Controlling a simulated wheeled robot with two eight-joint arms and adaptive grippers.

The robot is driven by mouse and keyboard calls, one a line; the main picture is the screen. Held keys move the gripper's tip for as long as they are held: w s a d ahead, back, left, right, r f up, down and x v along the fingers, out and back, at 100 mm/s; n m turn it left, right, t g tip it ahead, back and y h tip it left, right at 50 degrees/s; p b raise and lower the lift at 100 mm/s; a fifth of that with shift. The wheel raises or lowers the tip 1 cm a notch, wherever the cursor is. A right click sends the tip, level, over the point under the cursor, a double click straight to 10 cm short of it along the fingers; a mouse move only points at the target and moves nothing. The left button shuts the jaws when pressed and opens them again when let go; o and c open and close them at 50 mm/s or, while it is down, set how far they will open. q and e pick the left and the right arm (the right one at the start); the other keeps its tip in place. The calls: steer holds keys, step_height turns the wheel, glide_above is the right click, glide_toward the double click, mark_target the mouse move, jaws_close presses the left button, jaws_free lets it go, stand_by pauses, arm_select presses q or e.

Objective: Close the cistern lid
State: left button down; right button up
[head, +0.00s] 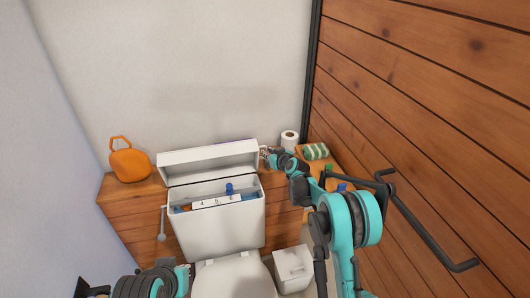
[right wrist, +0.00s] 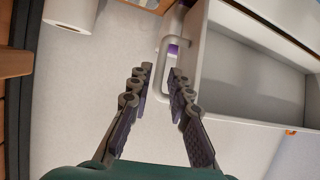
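The white cistern lid (head: 208,158) is raised and tilted back behind the open cistern (head: 222,228). Inside the cistern I see a white labelled part and blue pieces. In the right wrist view the hollow underside of the lid (right wrist: 250,72) shows, with a small white handle (right wrist: 165,58) on its end. My right gripper (head: 267,153) is at the lid's right end. In the right wrist view its fingers (right wrist: 160,80) are apart, with the lower part of the handle between the tips; contact is unclear. My left arm shows at the bottom left; its fingers cannot be made out.
A wooden ledge (head: 118,188) runs behind the cistern, with an orange bottle (head: 129,162) at left and a paper roll (head: 289,140) at right. A green-striped towel (head: 315,151) lies further right. A white bin (head: 293,268) stands beside the toilet. A dark rail (head: 428,232) juts from the wooden wall.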

mark_target(266, 150)
steer(key=shift+b+x, duration=0.35)
steer(key=shift+x, duration=1.3)
jaws_close()
steer(key=s+d+f+n+t+y+b, duration=0.1)
steer(key=s+f+t+y+b, duration=0.1)
steer(key=s+t, duration=0.4)
steer(key=shift+s+d+f+t+b, duration=0.25)
steer(key=shift+s+t+b, duration=0.1)
steer(key=shift+b, duration=0.55)
